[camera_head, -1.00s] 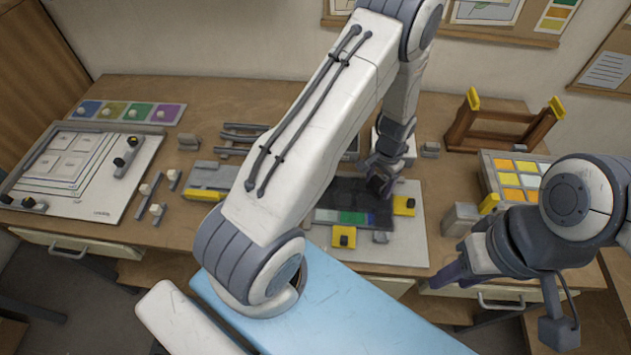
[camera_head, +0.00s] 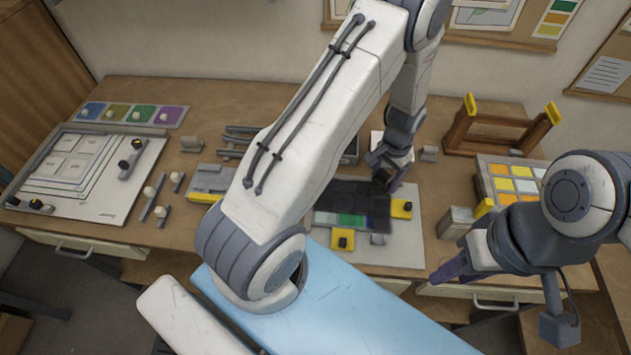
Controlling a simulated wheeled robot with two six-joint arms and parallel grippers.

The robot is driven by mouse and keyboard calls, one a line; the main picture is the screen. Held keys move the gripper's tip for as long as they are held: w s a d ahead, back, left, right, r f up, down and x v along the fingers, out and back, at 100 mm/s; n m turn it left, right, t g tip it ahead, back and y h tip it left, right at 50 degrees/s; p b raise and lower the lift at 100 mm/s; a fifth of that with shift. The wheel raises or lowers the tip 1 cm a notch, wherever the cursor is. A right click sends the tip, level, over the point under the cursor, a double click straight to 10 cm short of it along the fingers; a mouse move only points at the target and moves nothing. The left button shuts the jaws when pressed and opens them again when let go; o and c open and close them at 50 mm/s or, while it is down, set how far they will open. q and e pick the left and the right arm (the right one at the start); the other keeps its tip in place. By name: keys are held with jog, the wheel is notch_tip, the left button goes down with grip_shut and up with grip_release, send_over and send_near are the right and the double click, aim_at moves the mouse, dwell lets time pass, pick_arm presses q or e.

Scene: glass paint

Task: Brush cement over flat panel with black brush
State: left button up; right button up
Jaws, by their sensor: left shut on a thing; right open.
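The flat panel (camera_head: 352,198) is dark, with a strip of green and blue patches along its front edge. It lies on a pale grey board (camera_head: 408,240) at the middle of the table, partly hidden by my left arm. My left gripper (camera_head: 384,176) is shut, over the panel's right end. What it holds is a small dark thing, probably the black brush, which I cannot make out clearly; whether it touches the panel I cannot tell. My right gripper (camera_head: 452,268) is open and empty, low at the table's front edge, right of the board.
Yellow clamps (camera_head: 342,239) sit around the panel. A brown wooden rack (camera_head: 500,132) and a tray of coloured squares (camera_head: 514,178) stand at right. A white drawing board (camera_head: 85,170) lies at left. My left arm crosses above the table's middle.

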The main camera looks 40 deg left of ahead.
pick_arm(q)
jog(key=shift+r+p, duration=0.85)
jog(key=shift+r, duration=0.75)
